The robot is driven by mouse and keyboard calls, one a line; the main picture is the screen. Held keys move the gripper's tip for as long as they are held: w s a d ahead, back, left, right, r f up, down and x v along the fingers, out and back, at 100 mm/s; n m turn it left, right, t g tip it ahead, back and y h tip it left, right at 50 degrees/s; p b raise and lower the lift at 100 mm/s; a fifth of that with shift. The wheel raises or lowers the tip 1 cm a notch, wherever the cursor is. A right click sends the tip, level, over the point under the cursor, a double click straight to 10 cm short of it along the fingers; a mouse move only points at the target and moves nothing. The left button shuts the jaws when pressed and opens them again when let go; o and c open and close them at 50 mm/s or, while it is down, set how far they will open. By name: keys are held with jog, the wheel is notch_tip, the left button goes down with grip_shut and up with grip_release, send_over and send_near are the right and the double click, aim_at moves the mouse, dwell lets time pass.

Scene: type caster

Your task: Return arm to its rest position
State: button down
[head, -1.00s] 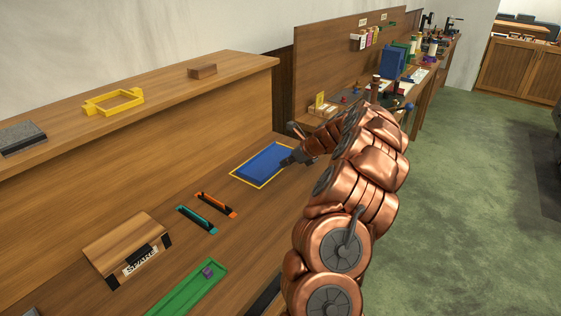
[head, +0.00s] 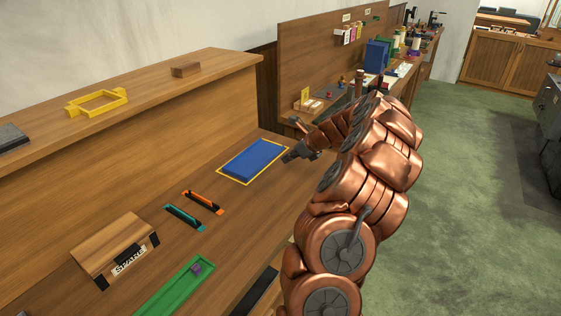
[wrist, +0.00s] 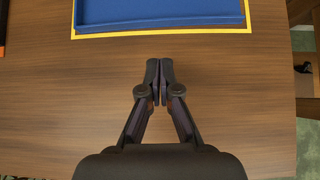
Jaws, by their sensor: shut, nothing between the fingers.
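My copper-coloured arm (head: 345,215) reaches up from the bottom of the head view and bends left over the bench. My gripper (head: 290,156) is near the right edge of the blue tray (head: 255,160), which lies inside a yellow outline on the bench top. In the wrist view my gripper (wrist: 160,72) is shut with its fingertips together and nothing between them. It is over bare wood, just short of the yellow outline and the blue tray (wrist: 160,12).
On the bench are a teal holder (head: 184,217), an orange holder (head: 203,201), a wooden SPARE box (head: 115,250) and a green tray (head: 175,290) with a small purple block (head: 196,269). A yellow frame (head: 97,103) lies on the upper shelf. Green floor (head: 460,200) is open at right.

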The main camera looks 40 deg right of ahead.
jog(key=v, duration=0.6)
jog(key=a+r+n+g+y, duration=0.15)
jog(key=a+n, duration=0.45)
jog(key=a, duration=0.8)
jog(key=a+r+n+g+y, duration=0.1)
jog(key=a+r+n+g, duration=0.2)
jog(key=a+n, duration=0.75)
jog(key=s+a+n+g, duration=0.3)
jog(key=s+a+n, duration=0.35)
jog(key=a, duration=0.95)
jog(key=s+a+f+n+g+h, duration=0.1)
jog(key=s+n, duration=0.4)
jog(key=s, duration=0.6)
jog(key=s+a+f+n+g+h, duration=0.2)
jog(key=s+n, duration=0.3)
jog(key=s, duration=0.7)
jog(key=shift+s+a+f+h+b, duration=0.2)
jog(key=shift+f+h+b, duration=0.25)
jog(key=shift+f+h, duration=0.3)
